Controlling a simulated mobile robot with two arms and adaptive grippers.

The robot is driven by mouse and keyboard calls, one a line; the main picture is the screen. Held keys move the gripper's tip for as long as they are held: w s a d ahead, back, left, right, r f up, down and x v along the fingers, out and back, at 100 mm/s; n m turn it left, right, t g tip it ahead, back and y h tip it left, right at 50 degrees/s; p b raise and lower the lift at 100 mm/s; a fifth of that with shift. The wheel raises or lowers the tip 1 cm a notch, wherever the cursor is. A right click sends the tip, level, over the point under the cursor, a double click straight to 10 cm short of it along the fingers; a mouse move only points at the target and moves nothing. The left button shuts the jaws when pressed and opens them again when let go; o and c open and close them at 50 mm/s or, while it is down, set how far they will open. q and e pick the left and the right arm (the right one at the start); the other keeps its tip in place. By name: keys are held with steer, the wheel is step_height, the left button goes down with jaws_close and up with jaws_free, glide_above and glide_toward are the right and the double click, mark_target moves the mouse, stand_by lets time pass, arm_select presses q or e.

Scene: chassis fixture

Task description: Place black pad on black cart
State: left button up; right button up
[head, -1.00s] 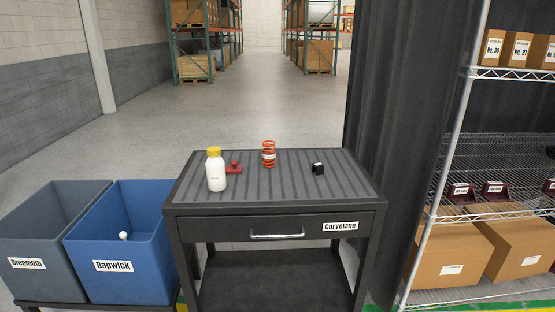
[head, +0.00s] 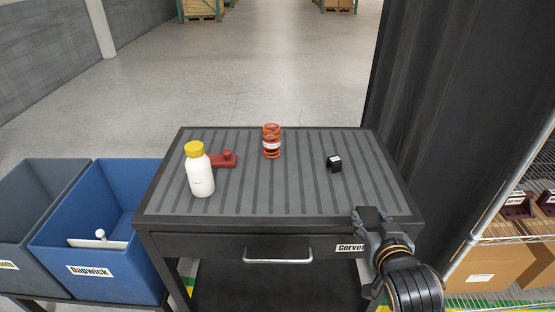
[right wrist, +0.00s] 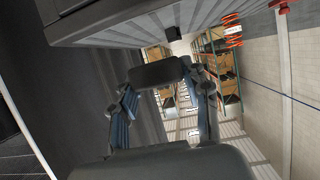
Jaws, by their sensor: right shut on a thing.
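The black cart (head: 205,244) stands in front of me, with a grey ribbed top, a drawer and a partly covered label. My right gripper (head: 372,217) is at the cart's front right edge, by the label. In the right wrist view my right gripper (right wrist: 160,88) is shut on the black pad (right wrist: 158,73), a dark rounded block between its fingertips. The pad shows as a dark piece in the head view (head: 369,215). Whether it touches the cart is unclear. My left gripper is not in view.
On the cart top are a white bottle (head: 200,175) with a yellow cap, a red part (head: 222,160), an orange spring (head: 271,142) and a small black clip (head: 334,164). The front middle of the top is clear. A blue bin (head: 75,245) stands left, a wire shelf right.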

steer(key=w+r, duration=0.2)
steer(key=r, duration=0.3)
steer(key=shift+w+a+p, duration=0.3)
steer(key=shift+w+a, duration=0.1)
steer(key=shift+w, duration=0.35)
steer(key=d+x, duration=0.1)
steer(key=x, duration=0.8)
steer(key=p, duration=0.1)
glide_above(354, 199)
step_height(354, 199, down, 6)
step_height(354, 199, down, 2)
steer(key=shift+f, duration=0.15)
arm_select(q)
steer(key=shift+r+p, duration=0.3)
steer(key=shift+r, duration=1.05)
arm_select(e)
steer(key=shift+f, duration=0.55)
steer(key=o, duration=1.2)
steer(key=shift+f, duration=0.15)
